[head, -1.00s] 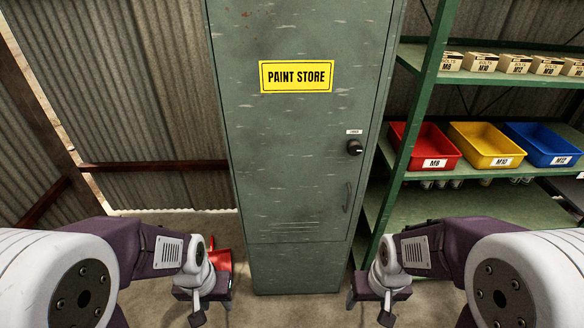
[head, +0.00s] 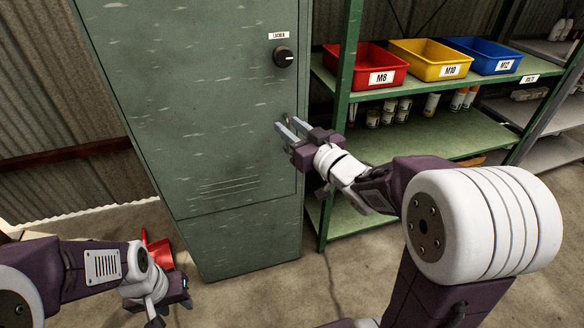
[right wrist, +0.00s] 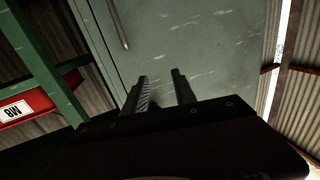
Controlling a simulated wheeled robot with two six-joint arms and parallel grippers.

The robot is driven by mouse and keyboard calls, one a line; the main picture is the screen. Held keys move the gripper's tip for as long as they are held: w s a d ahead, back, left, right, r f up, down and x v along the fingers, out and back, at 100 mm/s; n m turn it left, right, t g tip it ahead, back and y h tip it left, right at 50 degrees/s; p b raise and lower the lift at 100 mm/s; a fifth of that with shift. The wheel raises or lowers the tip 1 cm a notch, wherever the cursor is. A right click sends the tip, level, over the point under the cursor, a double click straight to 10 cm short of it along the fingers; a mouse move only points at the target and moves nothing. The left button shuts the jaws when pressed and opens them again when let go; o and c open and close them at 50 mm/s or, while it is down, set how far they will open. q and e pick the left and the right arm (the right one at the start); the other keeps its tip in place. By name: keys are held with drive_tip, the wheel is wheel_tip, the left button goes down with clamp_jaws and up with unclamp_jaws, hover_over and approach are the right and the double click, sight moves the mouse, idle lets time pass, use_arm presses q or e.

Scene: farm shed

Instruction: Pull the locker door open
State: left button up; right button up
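The green locker door (head: 205,110) fills the left-centre of the head view and looks shut. A black round knob (head: 284,57) is at its right edge, under a small label. The door handle is mostly hidden behind my right gripper in the head view; a thin bar that looks like the handle (right wrist: 118,25) shows in the right wrist view, beyond the fingertips and to their left. My right gripper (head: 283,131) is open and empty in front of the door's right edge, its fingers pointing at the door. My left gripper (head: 178,298) is low at the left, its fingers unclear.
Green shelving (head: 440,135) stands close to the locker's right side, with red (head: 365,68), yellow (head: 432,57) and blue (head: 482,54) bins and several cans below. A red object (head: 157,250) is on the floor by my left gripper. The floor before the locker is clear.

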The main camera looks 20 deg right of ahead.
drive_tip(key=d+f+h+b, duration=0.1)
drive_tip(key=d+f+b, duration=0.3)
drive_tip(key=f+b, duration=0.5)
use_arm(q)
wheel_tip(320, 180, down, 12)
drive_tip(key=shift+w+f, duration=0.25)
drive_tip(key=shift+w, duration=0.1)
use_arm(e)
drive_tip(key=d+f+x, duration=0.1)
drive_tip(key=x, duration=0.8)
drive_tip(key=shift+w+f+m+t+h, duration=0.25)
drive_tip(key=shift+w+m+t+h, duration=0.05)
drive_tip(key=shift+w+m, duration=0.15)
use_arm(q)
drive_tip(key=shift+d, duration=0.1)
use_arm(e)
drive_tip(key=shift+a, duration=0.1)
clamp_jaws()
